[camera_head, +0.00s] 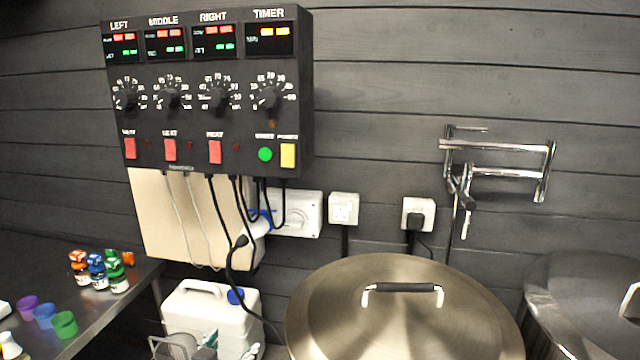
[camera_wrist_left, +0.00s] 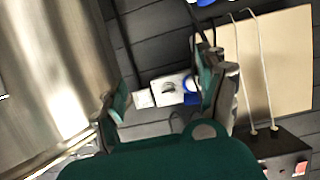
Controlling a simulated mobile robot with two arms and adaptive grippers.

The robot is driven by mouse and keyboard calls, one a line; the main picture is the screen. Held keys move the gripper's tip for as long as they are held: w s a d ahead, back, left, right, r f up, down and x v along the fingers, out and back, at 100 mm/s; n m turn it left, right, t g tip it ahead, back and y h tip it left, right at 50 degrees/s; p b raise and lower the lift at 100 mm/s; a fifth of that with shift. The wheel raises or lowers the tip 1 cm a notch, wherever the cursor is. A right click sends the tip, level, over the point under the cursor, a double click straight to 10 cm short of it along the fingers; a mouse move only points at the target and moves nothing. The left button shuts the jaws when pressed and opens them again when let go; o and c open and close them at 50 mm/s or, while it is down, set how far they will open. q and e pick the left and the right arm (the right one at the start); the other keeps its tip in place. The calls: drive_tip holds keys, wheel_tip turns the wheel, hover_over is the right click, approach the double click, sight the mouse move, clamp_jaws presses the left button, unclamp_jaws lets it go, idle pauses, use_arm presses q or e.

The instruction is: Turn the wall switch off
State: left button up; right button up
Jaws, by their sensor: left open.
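The wall switch (camera_head: 344,208) is a small white square plate on the dark plank wall, between a wider white socket panel and another socket. In the left wrist view the picture is turned, and the switch (camera_wrist_left: 143,98) shows small between the fingers, some way beyond them. My left gripper (camera_head: 188,346) is at the bottom edge of the head view, in front of the white canister, low and left of the switch. In the wrist view the left gripper (camera_wrist_left: 164,92) has its green-padded fingers apart, with nothing between them. My right gripper is not in view.
A black control box (camera_head: 210,90) hangs above left, with cables below it. The white socket panel (camera_head: 298,214) is left of the switch. A large steel lid (camera_head: 400,310) lies below right. A white canister (camera_head: 210,315) and a metal table (camera_head: 130,285) with bottles are at left.

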use_arm(q)
drive_tip(key=s+a+f+g+y, duration=0.1)
drive_tip(key=s+f+g, duration=0.3)
drive_tip(key=s, duration=0.7)
drive_tip(key=s+a+f+g+y, duration=0.1)
drive_tip(key=s+f+g, duration=0.3)
drive_tip(key=s, duration=0.7)
drive_tip(key=s+a+f+g+y, duration=0.1)
drive_tip(key=s+f+g, duration=0.1)
drive_tip(key=s+f, duration=0.65)
drive_tip(key=s+f+g, duration=0.1)
drive_tip(key=s+f, duration=0.1)
drive_tip(key=f, duration=0.9)
drive_tip(key=s+f+g, duration=0.1)
drive_tip(key=s+f, duration=0.1)
drive_tip(key=f, duration=0.9)
drive_tip(key=s+a+f, duration=0.2)
drive_tip(key=s+f, duration=1.4)
drive_tip(key=f, duration=0.1)
drive_tip(key=shift+s+a+f+g, duration=0.3)
drive_tip(key=shift+s+f+g, duration=0.05)
drive_tip(key=shift+g, duration=0.05)
